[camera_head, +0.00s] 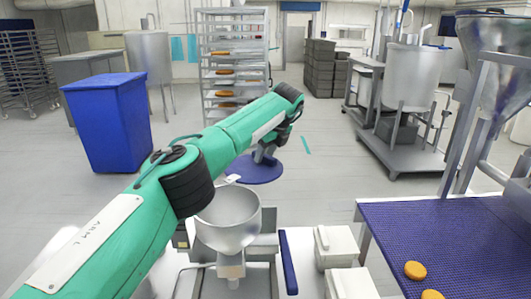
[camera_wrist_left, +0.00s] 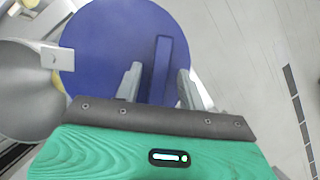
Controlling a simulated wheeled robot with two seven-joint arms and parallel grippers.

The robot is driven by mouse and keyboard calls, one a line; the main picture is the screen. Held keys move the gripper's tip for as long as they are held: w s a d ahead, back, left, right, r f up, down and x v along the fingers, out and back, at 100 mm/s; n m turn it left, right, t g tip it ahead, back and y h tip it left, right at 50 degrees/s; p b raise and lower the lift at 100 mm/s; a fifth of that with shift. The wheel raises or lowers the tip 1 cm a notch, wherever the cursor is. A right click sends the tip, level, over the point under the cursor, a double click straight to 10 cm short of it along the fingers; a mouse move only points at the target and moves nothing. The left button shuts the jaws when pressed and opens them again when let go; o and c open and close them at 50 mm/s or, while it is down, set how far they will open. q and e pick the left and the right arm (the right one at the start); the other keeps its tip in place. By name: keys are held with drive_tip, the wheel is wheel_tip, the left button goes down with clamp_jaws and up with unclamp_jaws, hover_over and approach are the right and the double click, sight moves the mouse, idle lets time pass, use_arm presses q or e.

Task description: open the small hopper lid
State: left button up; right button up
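The small hopper (camera_head: 228,220) is a grey metal bowl in the lower middle of the head view, its mouth uncovered. Its rim also shows at the left of the wrist view (camera_wrist_left: 22,95). The round blue lid (camera_head: 258,175) is swung back off the mouth, behind the hopper. In the wrist view the lid (camera_wrist_left: 100,50) fills the upper middle, with a raised blue bar handle (camera_wrist_left: 163,65). My left gripper (camera_wrist_left: 160,76) is open, one finger on each side of the handle, with gaps showing. It also shows above the lid in the head view (camera_head: 263,153). My right gripper is out of view.
A blue mesh conveyor (camera_head: 450,235) with orange rounds (camera_head: 415,270) is at the right. White lidded boxes (camera_head: 337,247) stand right of the hopper, past a blue bar (camera_head: 288,262). A blue bin (camera_head: 108,125) stands at the left. The floor behind the lid is mostly clear.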

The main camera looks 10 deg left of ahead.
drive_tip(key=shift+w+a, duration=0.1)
use_arm(q)
drive_tip(key=shift+r, duration=0.2)
drive_tip(key=b+v, duration=0.1)
drive_tip(key=v, duration=0.7)
drive_tip(key=shift+d+r, duration=0.2)
drive_tip(key=shift+r, duration=0.1)
drive_tip(key=p+v, duration=0.2)
drive_tip(key=v, duration=0.2)
drive_tip(key=shift+s+r, duration=0.1)
drive_tip(key=shift+r, duration=0.25)
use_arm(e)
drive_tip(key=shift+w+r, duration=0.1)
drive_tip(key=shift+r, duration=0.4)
use_arm(q)
drive_tip(key=shift+d+f, duration=0.1)
drive_tip(key=shift+d, duration=0.05)
